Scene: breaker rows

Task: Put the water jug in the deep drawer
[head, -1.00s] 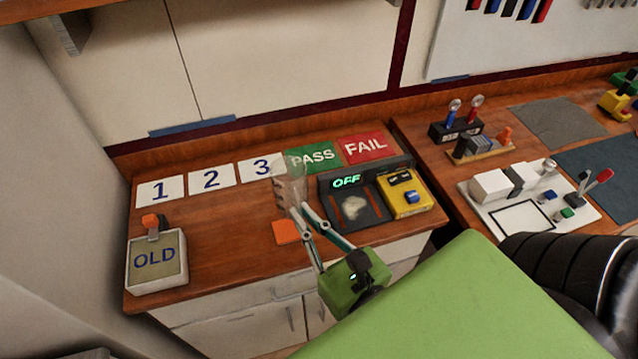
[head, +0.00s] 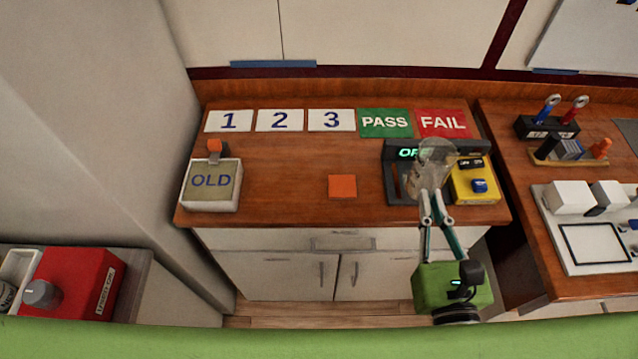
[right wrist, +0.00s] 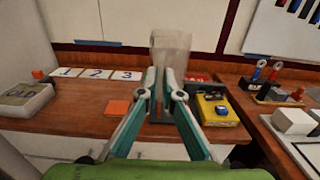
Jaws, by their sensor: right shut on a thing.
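My right gripper (head: 432,190) is shut on a clear, see-through jug (head: 432,160) and holds it up in front of the counter's right part. In the right wrist view the jug (right wrist: 170,55) stands up above the fingertips, pale and see-through. A shut drawer front with a handle (head: 342,243) lies under the counter top, above two shut cabinet doors (head: 290,275). I cannot tell whether it is the deep drawer. My left gripper is not in view.
The wooden counter (head: 285,180) holds number cards, PASS (head: 385,122) and FAIL cards, an OLD bin (head: 211,186), an orange square (head: 342,187), a black OFF device (head: 395,180) and a yellow box (head: 475,185). A red box (head: 75,285) stands lower left. Floor shows below the cabinets.

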